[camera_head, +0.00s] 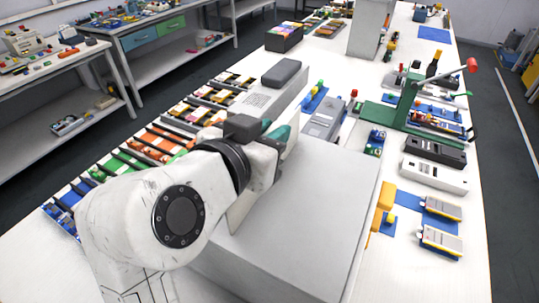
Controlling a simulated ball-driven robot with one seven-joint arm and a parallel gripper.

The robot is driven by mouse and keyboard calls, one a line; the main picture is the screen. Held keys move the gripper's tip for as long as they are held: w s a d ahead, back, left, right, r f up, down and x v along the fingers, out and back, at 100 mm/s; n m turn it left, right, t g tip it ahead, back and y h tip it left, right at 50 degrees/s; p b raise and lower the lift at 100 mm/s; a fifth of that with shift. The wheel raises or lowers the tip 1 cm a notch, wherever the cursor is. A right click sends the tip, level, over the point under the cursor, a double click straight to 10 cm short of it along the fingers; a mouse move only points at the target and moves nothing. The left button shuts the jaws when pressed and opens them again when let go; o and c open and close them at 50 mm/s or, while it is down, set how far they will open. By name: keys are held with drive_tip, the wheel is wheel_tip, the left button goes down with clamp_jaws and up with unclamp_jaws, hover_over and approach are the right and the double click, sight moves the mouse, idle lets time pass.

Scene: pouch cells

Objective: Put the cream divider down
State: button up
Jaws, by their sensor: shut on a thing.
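My white arm covers much of the divider and the fingertips. I cannot tell whether the divider's lower edge touches anything.
The large grey box (320,215) fills the near middle of the table. Coloured trays with dark dividers (125,160) line the left edge. A green lever press (405,110) and several devices on blue mats stand to the right. A dark grey block (282,72) lies beyond my gripper.

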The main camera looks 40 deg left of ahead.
clamp_jaws()
drive_tip(key=shift+r, duration=0.15)
